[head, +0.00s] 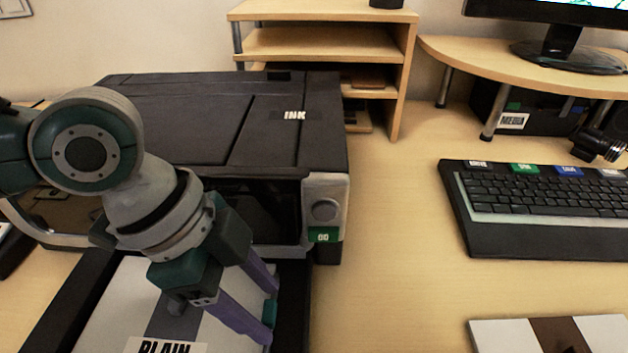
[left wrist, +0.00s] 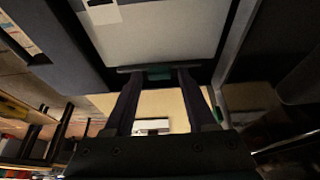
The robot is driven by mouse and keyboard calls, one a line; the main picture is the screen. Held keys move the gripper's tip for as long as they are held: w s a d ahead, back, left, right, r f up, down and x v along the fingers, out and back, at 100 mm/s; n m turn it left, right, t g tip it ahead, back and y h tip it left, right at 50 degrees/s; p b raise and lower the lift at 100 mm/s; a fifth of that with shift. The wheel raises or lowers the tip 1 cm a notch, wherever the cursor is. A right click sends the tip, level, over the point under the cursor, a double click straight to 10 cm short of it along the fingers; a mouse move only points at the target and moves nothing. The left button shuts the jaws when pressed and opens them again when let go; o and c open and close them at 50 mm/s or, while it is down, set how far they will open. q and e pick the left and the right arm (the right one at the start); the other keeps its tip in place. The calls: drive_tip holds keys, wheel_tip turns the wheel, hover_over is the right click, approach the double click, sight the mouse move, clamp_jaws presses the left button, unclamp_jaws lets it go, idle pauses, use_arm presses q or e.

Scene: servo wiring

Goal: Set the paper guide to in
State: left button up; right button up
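The black printer (head: 210,110) stands at the left of the desk in the head view. Its paper tray (head: 75,290) extends toward me and holds white paper with a grey stripe and a "PLAIN" label (head: 165,347). The paper guide's teal tab (head: 270,311) sits at the tray's right side; it also shows in the left wrist view (left wrist: 159,72). My left gripper (head: 272,314) is over the tray with its purple fingers apart, one on each side of the tab. In the left wrist view its fingertips (left wrist: 158,73) flank the tab, with small gaps seeming to show. My right gripper is out of view.
The printer's front has a round knob and a green "GO" label (head: 323,235). A keyboard (head: 540,235) lies at the right, with a striped white and brown item (head: 550,335) below it. A wooden shelf (head: 325,45) stands behind.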

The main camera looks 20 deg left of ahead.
use_arm(q)
drive_tip(key=shift+o, duration=0.6)
drive_tip(key=shift+a+r, duration=0.1)
drive_tip(key=shift+r, duration=0.2)
drive_tip(key=p+v, duration=0.2)
drive_tip(key=v, duration=0.7)
drive_tip(key=shift+p, duration=0.3)
drive_tip(key=shift+s+r, duration=0.15)
